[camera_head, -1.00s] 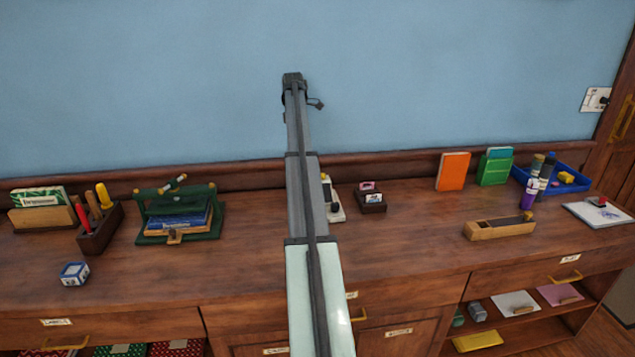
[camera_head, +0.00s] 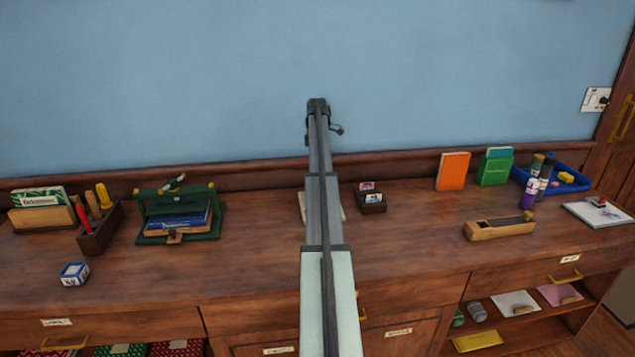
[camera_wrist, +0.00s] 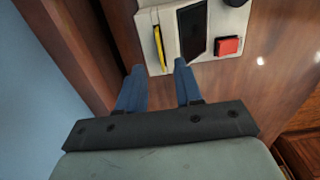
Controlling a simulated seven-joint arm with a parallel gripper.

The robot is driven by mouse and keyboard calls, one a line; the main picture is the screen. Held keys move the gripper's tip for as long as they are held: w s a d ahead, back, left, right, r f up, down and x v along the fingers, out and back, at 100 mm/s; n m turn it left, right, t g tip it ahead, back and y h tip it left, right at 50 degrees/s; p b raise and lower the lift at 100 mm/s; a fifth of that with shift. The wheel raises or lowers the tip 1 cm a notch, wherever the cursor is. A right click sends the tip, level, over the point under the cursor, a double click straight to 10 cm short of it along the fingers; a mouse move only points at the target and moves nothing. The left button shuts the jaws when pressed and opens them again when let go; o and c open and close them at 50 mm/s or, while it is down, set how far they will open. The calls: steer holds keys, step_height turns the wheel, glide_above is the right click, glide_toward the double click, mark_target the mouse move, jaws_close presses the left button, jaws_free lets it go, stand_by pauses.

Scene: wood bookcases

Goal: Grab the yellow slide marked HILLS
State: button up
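A thin yellow piece (camera_wrist: 158,48), which looks like the slide, stands edge-on at the left of a white device (camera_wrist: 168,20) in the wrist view. No HILLS marking can be read on it. The device also has a dark rectangular panel and a red button (camera_wrist: 228,45). My gripper (camera_wrist: 158,66) is open and empty. Its two blue fingers point toward the device, with the yellow piece lined up between the fingertips and just beyond them. In the head view my arm hides most of the white device (camera_head: 303,207), and the yellow piece is hidden.
A small dark box of cards (camera_head: 371,203) stands just right of my arm on the wooden counter (camera_head: 410,235). A green press (camera_head: 178,213) stands to the left. A wooden box (camera_head: 499,229) and a blue tray (camera_head: 577,187) are at the right. The blue wall is behind.

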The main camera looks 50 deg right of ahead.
steer(key=shift+s+f, duration=0.1)
steer(key=shift+f, duration=2.65)
jaws_close()
